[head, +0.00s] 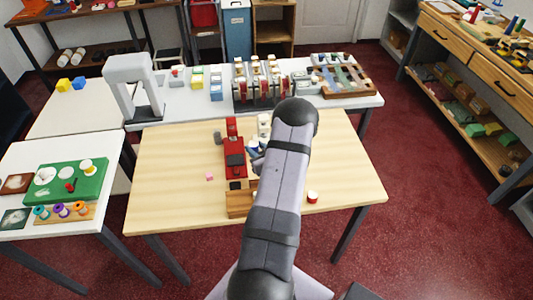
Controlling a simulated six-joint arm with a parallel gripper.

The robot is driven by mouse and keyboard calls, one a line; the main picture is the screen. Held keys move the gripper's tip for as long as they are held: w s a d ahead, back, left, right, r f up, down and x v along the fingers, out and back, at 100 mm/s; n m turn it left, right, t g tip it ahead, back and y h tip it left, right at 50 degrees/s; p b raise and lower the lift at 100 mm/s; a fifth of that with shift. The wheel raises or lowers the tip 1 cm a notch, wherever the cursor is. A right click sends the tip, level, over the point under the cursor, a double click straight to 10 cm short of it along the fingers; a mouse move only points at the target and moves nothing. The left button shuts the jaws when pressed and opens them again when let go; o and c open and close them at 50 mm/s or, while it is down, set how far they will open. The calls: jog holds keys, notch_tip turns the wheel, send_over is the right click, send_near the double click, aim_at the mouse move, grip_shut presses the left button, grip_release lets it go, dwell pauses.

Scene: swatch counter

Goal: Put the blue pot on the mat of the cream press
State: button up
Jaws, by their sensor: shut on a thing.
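My gripper (257,157) shows only partly, to the left of my arm's far end, over the middle of the wooden table. It is shut on the blue pot (252,147), a small blue and white thing beside the red press (234,158). The cream press (264,122) stands to the right of the red press, and only its upper part shows. My arm hides the rest of it, and its mat cannot be seen. I cannot tell the height of the pot above the table.
The wooden table's left side (165,185) is clear. A white table (190,108) with racks lies behind.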

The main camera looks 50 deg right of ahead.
jog(key=d+m+g+h, duration=0.1)
jog(key=d+m+h, duration=0.1)
jog(key=d, duration=0.5)
jog(key=shift+r, duration=0.2)
jog(key=shift+s, duration=0.1)
jog(key=shift+f+p, duration=1.35)
jog(key=shift+f, duration=3.65)
jog(key=shift+f, duration=0.2)
jog(key=o, duration=1.1)
jog(key=shift+c, duration=0.2)
jog(key=shift+r+p, duration=0.25)
jog(key=shift+p, duration=0.1)
